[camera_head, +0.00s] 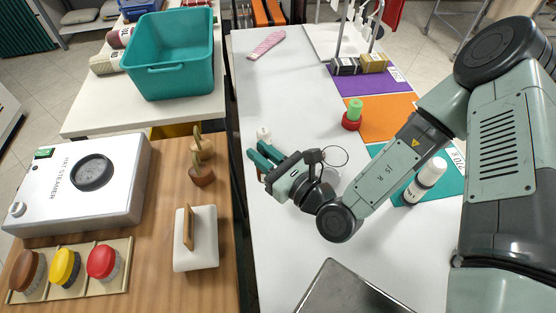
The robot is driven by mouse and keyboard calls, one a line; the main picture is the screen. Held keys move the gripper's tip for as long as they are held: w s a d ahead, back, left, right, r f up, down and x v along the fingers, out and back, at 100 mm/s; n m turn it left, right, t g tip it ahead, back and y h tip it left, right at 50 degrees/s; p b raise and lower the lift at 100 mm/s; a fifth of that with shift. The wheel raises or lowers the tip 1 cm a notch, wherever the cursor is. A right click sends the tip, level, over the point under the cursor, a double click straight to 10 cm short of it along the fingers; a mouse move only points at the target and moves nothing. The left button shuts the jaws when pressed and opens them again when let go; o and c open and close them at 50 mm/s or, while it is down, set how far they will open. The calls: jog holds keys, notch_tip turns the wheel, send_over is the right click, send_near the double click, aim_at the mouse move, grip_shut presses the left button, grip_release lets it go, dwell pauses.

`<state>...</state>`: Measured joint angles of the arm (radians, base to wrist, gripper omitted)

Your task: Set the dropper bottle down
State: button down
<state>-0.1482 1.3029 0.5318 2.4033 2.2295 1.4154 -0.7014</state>
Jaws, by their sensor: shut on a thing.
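My gripper (262,155) is at the left edge of the white table, its green fingers pointing left. It is shut on the dropper bottle, whose white top (263,133) shows just above the fingers. A bit of reddish brown shows below them; most of the bottle is hidden by the fingers. The bottle looks about upright. I cannot tell whether its base touches the table.
A white bottle (428,177) with a dark band stands on the teal mat (449,188). A green-topped red item (353,113) stands by the orange mat (384,119). A metal tray (345,290) lies in front. The white tabletop (290,100) behind my gripper is clear.

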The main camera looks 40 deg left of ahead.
jog(key=shift+r, duration=0.9)
notch_tip(320, 180, up, 5)
jog(key=shift+f, duration=0.15)
jog(key=w+d+m+t+h, duration=0.25)
jog(key=w+d+t, duration=0.35)
jog(key=w, duration=0.6)
jog(key=w+d+m+t+h, duration=0.2)
jog(key=w+d+m+t, duration=0.2)
jog(key=w+d, duration=0.55)
jog(key=w+d+m+t+h, duration=0.25)
jog(key=w+d, duration=0.25)
jog(key=d, duration=0.3)
jog(key=w+d+m+t+h, duration=0.1)
jog(key=w+d+m+h, duration=0.3)
jog(key=d, duration=0.4)
jog(key=w+d+m+t+h, duration=0.1)
jog(key=w+d+h, duration=0.2)
jog(key=w+d, duration=0.4)
jog(key=f, duration=1)
jog(key=d+f, duration=0.1)
jog(key=f, duration=0.4)
jog(key=shift+s, duration=0.4)
jog(key=shift+f, duration=0.1)
